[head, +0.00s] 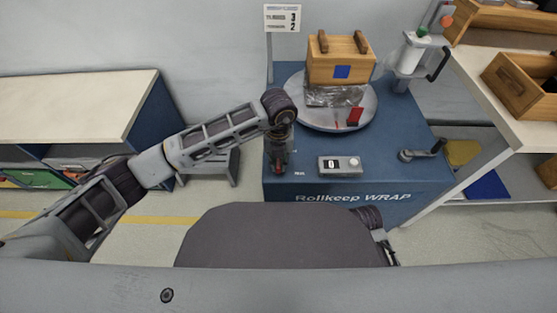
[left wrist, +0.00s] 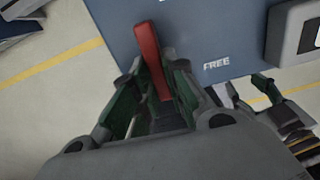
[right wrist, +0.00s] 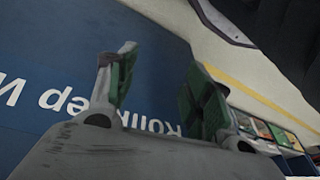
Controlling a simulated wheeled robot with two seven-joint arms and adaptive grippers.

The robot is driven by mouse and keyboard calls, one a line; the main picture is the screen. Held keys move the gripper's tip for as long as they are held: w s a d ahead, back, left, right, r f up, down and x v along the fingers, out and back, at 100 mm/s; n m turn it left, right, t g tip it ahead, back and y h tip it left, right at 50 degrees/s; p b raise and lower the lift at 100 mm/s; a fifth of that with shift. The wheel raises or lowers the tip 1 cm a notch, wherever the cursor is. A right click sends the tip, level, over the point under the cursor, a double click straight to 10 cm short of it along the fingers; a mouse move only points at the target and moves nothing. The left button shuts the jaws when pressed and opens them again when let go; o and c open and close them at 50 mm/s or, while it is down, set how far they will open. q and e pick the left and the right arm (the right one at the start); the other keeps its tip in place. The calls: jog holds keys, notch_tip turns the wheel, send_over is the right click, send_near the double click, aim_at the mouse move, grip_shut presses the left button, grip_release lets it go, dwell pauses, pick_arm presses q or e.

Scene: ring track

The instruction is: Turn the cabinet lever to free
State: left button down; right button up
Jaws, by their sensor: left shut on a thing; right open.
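The blue wrap cabinet (head: 300,220) stands ahead, with "Rollkeep WRAP" on its front. The red cabinet lever (left wrist: 148,48) shows in the left wrist view, between the fingers of my left gripper (left wrist: 156,85). That gripper is shut on the lever, and its fingers hide part of it. The word FREE (left wrist: 216,65) is printed on the cabinet to the right of the lever. In the head view my left gripper (head: 279,160) reaches down at the cabinet's left front corner. My right gripper (right wrist: 160,85) is open and empty in front of the cabinet's lettering.
A turntable (head: 297,108) on the cabinet carries a wooden crate (head: 335,65) above clear film and a red item. A control box with a display (head: 340,166) and a crank (head: 420,152) sit near the front edge. Shelves stand at left and right.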

pick_arm(q)
jog(key=m+b, duration=0.1)
jog(key=m, duration=0.2)
jog(key=shift+m, duration=0.3)
jog(key=shift+d+m+b, duration=0.1)
jog(key=shift+m+b, duration=0.35)
jog(key=shift+m, duration=0.75)
jog(key=m+b, duration=0.1)
jog(key=m, duration=0.2)
jog(key=shift+d, duration=0.1)
pick_arm(e)
notch_tip(320, 180, up, 4)
jog(key=t, duration=0.1)
pick_arm(q)
jog(key=m+b, duration=0.3)
jog(key=m, duration=0.2)
jog(key=shift+s+m, duration=0.15)
jog(key=shift+m, duration=0.25)
jog(key=shift+s+m+b, duration=0.1)
jog(key=shift+m+b, duration=0.8)
jog(key=shift+m, duration=0.6)
pick_arm(e)
jog(key=w+a+f+t+y, duration=0.1)
jog(key=a+f+y, duration=0.1)
jog(key=f, duration=0.7)
jog(key=shift+w+a+f+t, duration=0.2)
jog(key=shift+a+f+t, duration=0.2)
jog(key=shift+a, duration=0.4)
